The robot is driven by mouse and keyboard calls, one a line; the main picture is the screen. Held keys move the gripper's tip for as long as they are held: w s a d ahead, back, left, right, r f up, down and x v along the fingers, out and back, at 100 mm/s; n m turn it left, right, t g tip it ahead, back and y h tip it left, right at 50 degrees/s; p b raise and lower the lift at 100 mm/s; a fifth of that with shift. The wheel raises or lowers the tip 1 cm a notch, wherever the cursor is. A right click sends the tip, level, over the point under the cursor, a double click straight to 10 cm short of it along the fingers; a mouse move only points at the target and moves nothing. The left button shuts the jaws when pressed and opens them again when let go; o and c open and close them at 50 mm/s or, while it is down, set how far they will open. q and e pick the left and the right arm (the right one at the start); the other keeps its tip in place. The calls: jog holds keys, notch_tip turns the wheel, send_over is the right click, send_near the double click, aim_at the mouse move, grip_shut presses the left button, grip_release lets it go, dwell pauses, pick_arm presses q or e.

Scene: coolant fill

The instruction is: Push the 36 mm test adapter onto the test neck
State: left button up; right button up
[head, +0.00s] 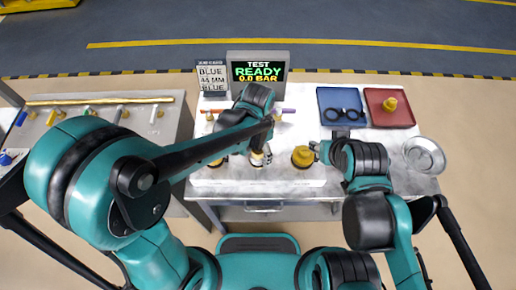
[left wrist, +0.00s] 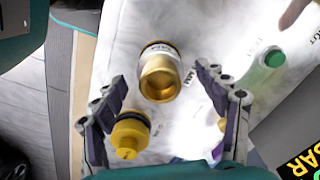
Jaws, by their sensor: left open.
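In the left wrist view a hollow brass cylinder (left wrist: 160,77) with a pale label band lies between the spread fingers of my left gripper (left wrist: 166,86). The gripper is open and I cannot tell whether either finger touches it. I cannot read its size or tell whether this is the adapter or the neck. In the head view my left gripper (head: 258,155) is over the bench, its arm hiding much around it. A yellow cap-like piece with a dark ring (left wrist: 130,135) is beside the left finger. My right gripper (head: 317,147) is beside another yellow piece (head: 303,157); its jaws are too small to judge.
A display (head: 258,70) reads TEST READY 0.0 BAR. A sign (head: 211,78) reads BLUE 44 MM BLUE. A blue tray (head: 328,94) holds black rings; a red tray (head: 376,112) holds a yellow piece. A round dish (head: 424,155) is at the right. A green cap (left wrist: 271,58) shows.

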aim_at(258, 149)
pick_arm(q)
notch_tip(258, 149, up, 12)
dwell(0.6)
jog(key=shift+a, duration=0.1)
jog(key=s+a+f+n+t+b, duration=0.2)
jog(key=a+n, duration=0.3)
jog(key=a, duration=0.3)
jog(key=s+a+f+n+t+b, duration=0.3)
jog(key=a+f+n+t+b, duration=0.1)
jog(key=a, duration=0.5)
jog(key=shift+a+f+n+t, duration=0.15)
jog(key=shift+a+n+t, duration=0.15)
jog(key=shift+n+t, duration=0.5)
jog(key=shift+s, duration=0.1)
dwell(0.7)
